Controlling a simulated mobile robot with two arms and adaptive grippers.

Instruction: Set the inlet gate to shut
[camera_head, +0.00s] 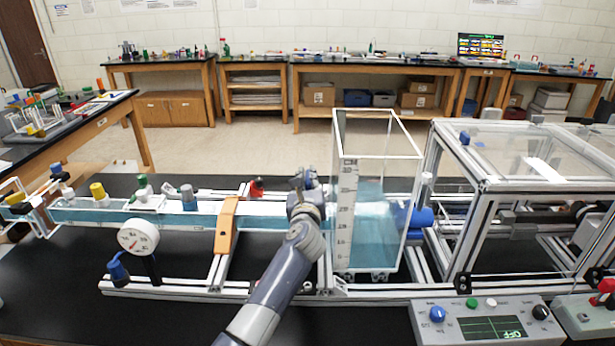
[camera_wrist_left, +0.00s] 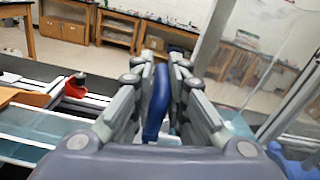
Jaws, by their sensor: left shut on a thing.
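My left gripper (camera_head: 303,180) is at the left wall of the clear water tank (camera_head: 375,175), where the flume channel (camera_head: 160,216) meets it. In the left wrist view, my left gripper (camera_wrist_left: 159,75) is shut on an upright blue handle (camera_wrist_left: 157,103), which looks like the inlet gate's handle. The handle stands between the two fingers, with its lower end hidden behind the gripper body. In the head view my gripper and arm hide the handle and the gate, so the gate's position cannot be told. My right gripper is not in view.
An orange bracket (camera_head: 227,225) and a red clamp (camera_head: 257,188) sit left of my gripper. A round gauge (camera_head: 138,237) stands at the channel's front. A framed clear enclosure (camera_head: 525,160) is right of the tank, with a control box (camera_head: 485,321) in front.

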